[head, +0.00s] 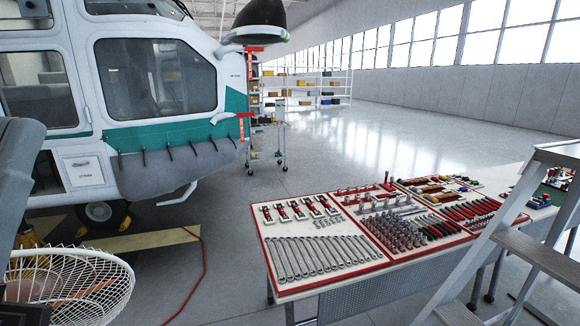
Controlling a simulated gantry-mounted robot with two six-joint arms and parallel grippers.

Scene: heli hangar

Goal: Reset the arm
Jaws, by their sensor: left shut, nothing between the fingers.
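My left arm (18,165) comes in at the left edge as a dark grey shape in front of the helicopter (120,130). It reaches down toward the lower left corner, near a white wire basket (105,285). The left gripper is only partly visible there, and its fingertips are hard to make out. It is shut and holds nothing. My right arm and right gripper do not show.
A table with red-edged tool trays (335,290) holding wrenches, sockets and pliers stands at the centre right. A grey stepladder (535,255) stands in front of its right end. Shelves (310,88) with boxes stand at the back. The floor (240,215) between helicopter and table is mostly clear, with a red cable.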

